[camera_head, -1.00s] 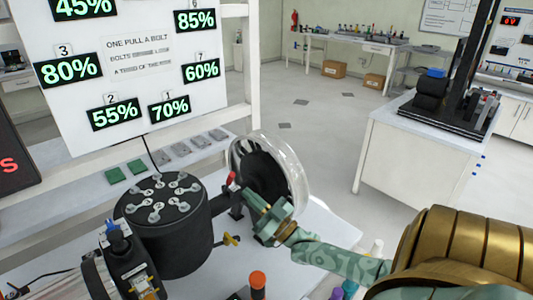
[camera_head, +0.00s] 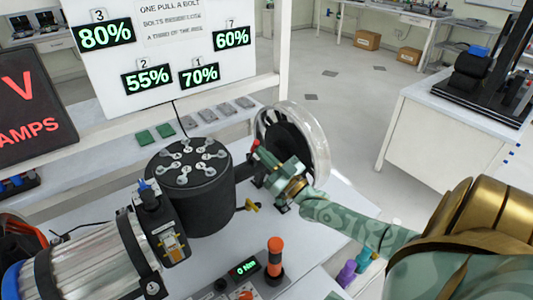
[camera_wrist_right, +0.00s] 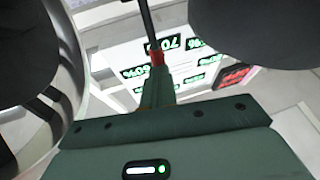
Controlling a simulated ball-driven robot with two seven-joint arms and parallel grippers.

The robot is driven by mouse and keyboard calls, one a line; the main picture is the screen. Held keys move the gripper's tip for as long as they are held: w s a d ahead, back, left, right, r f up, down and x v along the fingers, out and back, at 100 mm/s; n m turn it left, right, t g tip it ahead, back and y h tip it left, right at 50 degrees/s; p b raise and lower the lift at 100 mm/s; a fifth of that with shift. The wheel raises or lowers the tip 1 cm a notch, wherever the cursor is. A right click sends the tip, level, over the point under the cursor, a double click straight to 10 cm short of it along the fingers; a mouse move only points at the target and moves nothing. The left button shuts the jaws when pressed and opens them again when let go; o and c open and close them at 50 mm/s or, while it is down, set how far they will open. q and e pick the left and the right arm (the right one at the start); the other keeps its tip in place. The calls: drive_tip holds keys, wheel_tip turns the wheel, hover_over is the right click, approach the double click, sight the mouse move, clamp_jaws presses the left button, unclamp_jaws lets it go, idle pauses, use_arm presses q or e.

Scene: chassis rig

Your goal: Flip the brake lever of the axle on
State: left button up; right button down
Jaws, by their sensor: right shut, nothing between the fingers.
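The axle has a black round hub (camera_head: 190,185) with several bolts on top. A dark shaft runs from it to a disc (camera_head: 285,135) under a clear guard. A red tip (camera_head: 256,145), apparently the brake lever's end, shows beside the shaft in the head view. In the right wrist view the red grip (camera_wrist_right: 157,58) on a thin dark rod lies right at my fingertips; whether they touch it I cannot tell. My right gripper (camera_head: 262,156) is shut and empty, between hub and disc. It also shows in the right wrist view (camera_wrist_right: 157,80). My left gripper is out of view.
A yellow handle (camera_head: 252,207) sticks out below the shaft. A silver motor (camera_head: 95,265) stands at the lower left. An orange-topped post (camera_head: 275,250) stands beside a small "0 Nm" display (camera_head: 243,268). A board with percentages (camera_head: 170,45) stands behind.

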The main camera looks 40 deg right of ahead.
drive_tip(key=w+r+g+p, duration=0.1)
drive_tip(key=g+p, duration=0.1)
drive_tip(key=p, duration=0.3)
drive_tip(key=w+r+m+g+p, duration=0.1)
drive_tip(key=w+r+g+p, duration=0.1)
drive_tip(key=p, duration=0.3)
drive_tip(key=shift+w+d+r+h, duration=0.2)
drive_tip(key=shift+w+r+h, duration=0.1)
drive_tip(key=shift+h, duration=0.1)
drive_tip(key=shift+w+g+p, duration=0.25)
drive_tip(key=shift+g+p, duration=0.15)
drive_tip(key=shift+p, duration=0.05)
drive_tip(key=shift+w+d+f, duration=0.1)
drive_tip(key=shift+w+f, duration=0.05)
drive_tip(key=shift+w, duration=0.1)
drive_tip(key=shift+w+d, duration=0.1)
drive_tip(key=shift+w, duration=0.7)
drive_tip(key=shift+w+r, duration=0.1)
drive_tip(key=shift+r, duration=0.2)
